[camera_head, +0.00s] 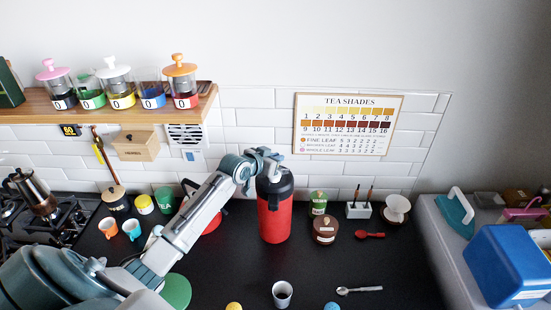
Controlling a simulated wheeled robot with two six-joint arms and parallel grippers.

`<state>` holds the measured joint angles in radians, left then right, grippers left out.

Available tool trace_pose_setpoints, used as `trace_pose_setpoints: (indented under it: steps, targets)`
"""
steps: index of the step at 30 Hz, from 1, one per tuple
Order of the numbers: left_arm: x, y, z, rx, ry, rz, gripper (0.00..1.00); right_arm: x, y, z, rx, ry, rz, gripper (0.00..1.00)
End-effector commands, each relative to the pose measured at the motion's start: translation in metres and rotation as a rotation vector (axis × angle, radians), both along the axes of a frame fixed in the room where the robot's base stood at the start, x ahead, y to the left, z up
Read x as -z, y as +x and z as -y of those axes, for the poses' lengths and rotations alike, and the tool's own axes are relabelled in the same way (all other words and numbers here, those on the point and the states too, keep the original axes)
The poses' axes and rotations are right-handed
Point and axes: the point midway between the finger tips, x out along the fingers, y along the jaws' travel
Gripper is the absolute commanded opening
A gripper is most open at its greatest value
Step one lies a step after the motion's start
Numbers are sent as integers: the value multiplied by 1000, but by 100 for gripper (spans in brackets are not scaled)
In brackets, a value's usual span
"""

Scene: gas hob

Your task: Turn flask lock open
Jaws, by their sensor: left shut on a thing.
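The red flask (274,215) with a black top stands upright on the dark counter, near the middle of the head view. My left arm reaches in from the lower left. My left gripper (270,163) is at the flask's top and shut on the flask's lock there. The lock itself is mostly hidden by the gripper, so its position cannot be told. My right gripper is not in view.
A small grey cup (282,293) and a spoon (358,290) are in front. A brown jar (325,229) and a red scoop (370,235) lie right of the flask. The gas hob (62,218) is at left, a blue box (508,265) at right.

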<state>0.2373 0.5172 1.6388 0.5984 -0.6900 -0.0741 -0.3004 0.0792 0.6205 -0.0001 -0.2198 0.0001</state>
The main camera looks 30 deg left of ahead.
Motion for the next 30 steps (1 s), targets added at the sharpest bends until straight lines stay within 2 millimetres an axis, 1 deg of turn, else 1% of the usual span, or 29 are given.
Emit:
trace_pose_setpoints:
  steps: [8, 17, 23, 30]
  targets:
    - [0, 0, 1, -177, -2, 1, 0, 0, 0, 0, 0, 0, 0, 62]
    - [2, 0, 1, -445, -6, 0, 0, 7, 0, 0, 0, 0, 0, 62]
    - [4, 1, 0, -636, -6, 1, 0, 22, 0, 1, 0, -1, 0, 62]
    - [7, 0, -1, -865, -6, -1, 0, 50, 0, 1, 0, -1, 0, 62]
